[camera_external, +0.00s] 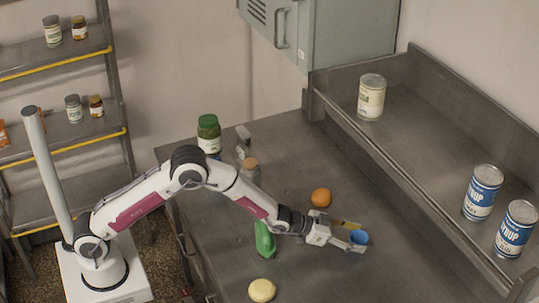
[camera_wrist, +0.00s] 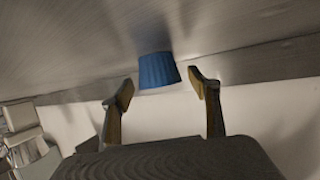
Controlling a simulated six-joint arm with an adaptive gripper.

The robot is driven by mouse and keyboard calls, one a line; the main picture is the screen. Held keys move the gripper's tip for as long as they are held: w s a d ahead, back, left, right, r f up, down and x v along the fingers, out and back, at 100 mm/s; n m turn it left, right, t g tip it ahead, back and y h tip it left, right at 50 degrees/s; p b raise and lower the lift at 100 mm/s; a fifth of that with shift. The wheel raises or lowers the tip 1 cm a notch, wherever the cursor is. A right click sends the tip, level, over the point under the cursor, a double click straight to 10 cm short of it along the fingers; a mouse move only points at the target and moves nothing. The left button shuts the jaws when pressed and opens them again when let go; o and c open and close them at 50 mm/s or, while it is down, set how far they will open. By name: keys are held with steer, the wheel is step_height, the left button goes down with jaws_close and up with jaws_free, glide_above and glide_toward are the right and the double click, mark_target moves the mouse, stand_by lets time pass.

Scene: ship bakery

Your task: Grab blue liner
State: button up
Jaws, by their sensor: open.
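The blue liner (camera_external: 359,237) is a small ribbed cup on the metal counter, at the end of my arm. In the wrist view the blue liner (camera_wrist: 158,70) shows just beyond the fingertips, roughly midway between them. My gripper (camera_external: 350,240) is open, low over the counter. In the wrist view my gripper (camera_wrist: 162,88) has one finger on each side of the liner's near end, with a gap on both sides. I cannot tell whether the liner is partly between the fingertips.
An orange (camera_external: 321,197) lies behind my gripper. A green bottle (camera_external: 264,240) and a pale round item (camera_external: 262,290) are to its left. A green-lidded jar (camera_external: 209,134) stands farther back. Syrup cans (camera_external: 482,192) stand on the raised shelf (camera_external: 420,125) at right. The counter right of the liner is clear.

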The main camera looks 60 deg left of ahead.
steer(key=shift+w+d+f, duration=0.25)
steer(key=shift+w+f, duration=0.05)
steer(key=shift+w, duration=0.3)
steer(key=c, duration=0.8)
